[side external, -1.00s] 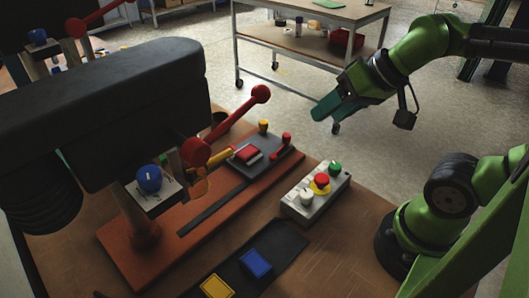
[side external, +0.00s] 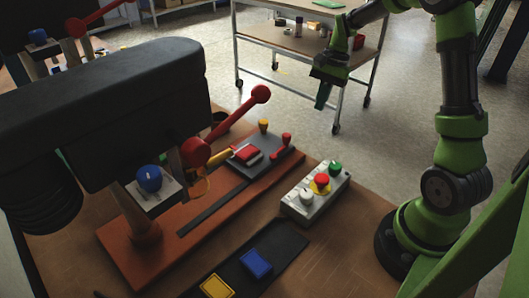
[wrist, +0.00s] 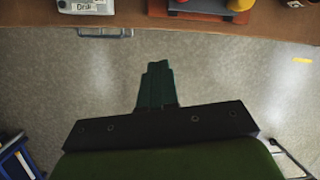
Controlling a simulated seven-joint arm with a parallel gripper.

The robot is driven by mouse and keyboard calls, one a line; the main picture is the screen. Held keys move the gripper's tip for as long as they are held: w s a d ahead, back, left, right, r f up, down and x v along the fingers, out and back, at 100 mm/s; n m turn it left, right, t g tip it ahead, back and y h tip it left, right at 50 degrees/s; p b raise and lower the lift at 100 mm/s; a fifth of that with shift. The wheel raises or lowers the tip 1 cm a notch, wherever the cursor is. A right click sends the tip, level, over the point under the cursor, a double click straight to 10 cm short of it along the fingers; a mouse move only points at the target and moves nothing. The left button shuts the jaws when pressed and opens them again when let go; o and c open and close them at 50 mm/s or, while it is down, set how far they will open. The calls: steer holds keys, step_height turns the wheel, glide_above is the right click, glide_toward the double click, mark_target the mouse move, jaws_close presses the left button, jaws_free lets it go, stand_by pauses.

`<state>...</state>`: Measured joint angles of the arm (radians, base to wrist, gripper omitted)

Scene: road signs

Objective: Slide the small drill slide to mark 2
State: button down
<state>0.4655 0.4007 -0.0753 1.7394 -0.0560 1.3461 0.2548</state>
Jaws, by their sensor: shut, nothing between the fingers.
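The drill's slide appears to be the dark grey plate (side external: 241,166) with a red block, lying on the orange-red drill base (side external: 120,240) beside a dark slot. A yellow knob (side external: 263,126) and a red-knobbed lever (side external: 286,139) stand at its far end. No numbered marks are legible. My gripper (side external: 321,102) is shut and empty, pointing down beyond the table's far edge, well apart from the slide. In the wrist view its green fingers (wrist: 157,85) are together above the floor. The plate shows only partly at the top edge there (wrist: 205,10).
The black drill head (side external: 110,110) with red lever knobs overhangs the base at left. A button box (side external: 316,190) stands right of the base. A yellow pad (side external: 216,287) and a blue pad (side external: 256,263) lie in front. A wheeled cart (side external: 270,45) stands behind.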

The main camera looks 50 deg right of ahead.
steer(key=shift+w+a+f+m+y, duration=0.25)
steer(key=shift+a+f+m, duration=0.2)
steer(key=shift+a+f, duration=0.85)
steer(key=shift+w+a+f+m+y, duration=0.15)
steer(key=shift+w+a+f+m, duration=0.45)
steer(key=shift+f, duration=1.15)
steer(key=shift+w+a+f+m+y, duration=0.1)
steer(key=shift+a+f+m+y, duration=0.2)
steer(key=shift+a+f, duration=1.1)
steer(key=shift+f, duration=0.15)
steer(key=a, duration=2)
steer(key=shift+f, duration=0.1)
steer(key=shift+d, duration=0.15)
